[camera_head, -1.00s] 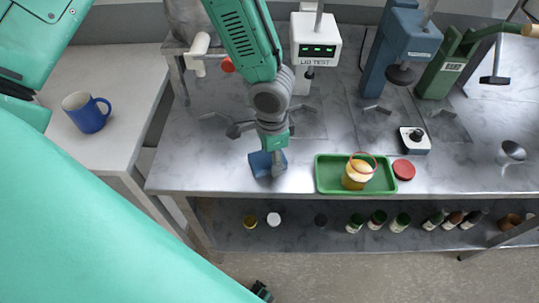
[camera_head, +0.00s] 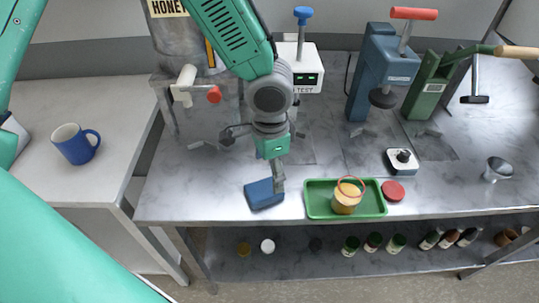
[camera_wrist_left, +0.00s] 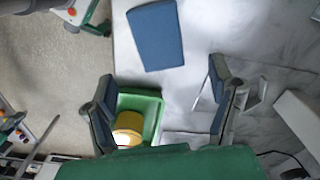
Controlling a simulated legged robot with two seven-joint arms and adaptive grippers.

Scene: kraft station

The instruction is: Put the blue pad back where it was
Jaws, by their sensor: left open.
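The blue pad (camera_head: 264,194) lies flat on the grey marbled bench near its front edge, just left of the green tray. In the left wrist view the pad (camera_wrist_left: 155,35) lies beyond the fingertips, with a clear gap to both fingers. My left gripper (camera_head: 257,163) is open and empty, behind and above the pad; one finger hangs down over the pad's back right side in the head view. Both spread fingers show in the left wrist view (camera_wrist_left: 163,98). My right gripper is not in view.
The green tray (camera_head: 315,210) holds a jar of yellow content (camera_head: 346,200); a red lid (camera_head: 393,191) lies beside it. The white tester (camera_head: 305,70) and blue press (camera_head: 378,70) stand behind. Several jars fill the lower shelf. A blue mug (camera_head: 76,145) stands on the left table.

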